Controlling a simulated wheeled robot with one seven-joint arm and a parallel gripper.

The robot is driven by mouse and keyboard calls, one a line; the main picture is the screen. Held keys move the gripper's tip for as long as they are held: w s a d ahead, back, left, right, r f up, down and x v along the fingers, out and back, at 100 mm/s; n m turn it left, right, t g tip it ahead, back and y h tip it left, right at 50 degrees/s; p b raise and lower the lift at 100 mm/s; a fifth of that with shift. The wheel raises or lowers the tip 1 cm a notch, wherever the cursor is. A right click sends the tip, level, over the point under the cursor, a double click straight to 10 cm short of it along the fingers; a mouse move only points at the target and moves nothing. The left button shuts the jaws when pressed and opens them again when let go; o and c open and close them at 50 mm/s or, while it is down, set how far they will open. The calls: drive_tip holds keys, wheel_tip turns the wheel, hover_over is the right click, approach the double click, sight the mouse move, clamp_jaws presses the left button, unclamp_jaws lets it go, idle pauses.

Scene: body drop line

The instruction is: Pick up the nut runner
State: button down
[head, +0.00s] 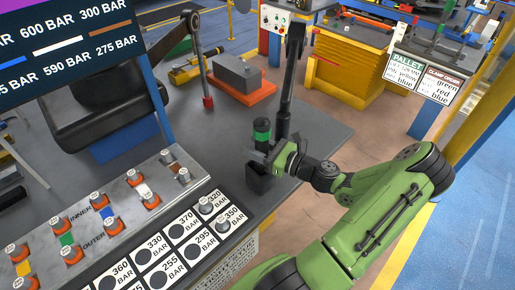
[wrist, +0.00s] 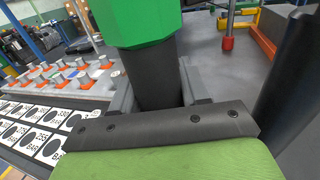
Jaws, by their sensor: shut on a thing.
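The nut runner (head: 262,132) is a dark upright tool with a green band near its top. It stands at the right part of the grey bench, next to a tall dark post. My gripper (head: 272,158) is shut on its dark body from the right side. In the wrist view the nut runner's green collar (wrist: 143,22) is at the top and its dark shaft (wrist: 158,85) runs down between the jaws. A dark block (head: 259,180) is just below the gripper; I cannot tell whether the tool's lower end touches it.
A board with numbered BAR spots (head: 165,252) lies left of the gripper, and a grey rack with orange-based sockets (head: 105,215) lies beyond it. The tall dark post (head: 290,80) stands close behind. An orange-based grey block (head: 240,85) is farther back. Bare bench (head: 325,135) lies right of the post.

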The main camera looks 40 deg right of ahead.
wheel_tip(320, 180, up, 18)
drive_tip(key=p, duration=0.7)
hover_over(256, 119)
drive_tip(key=shift+f, duration=0.15)
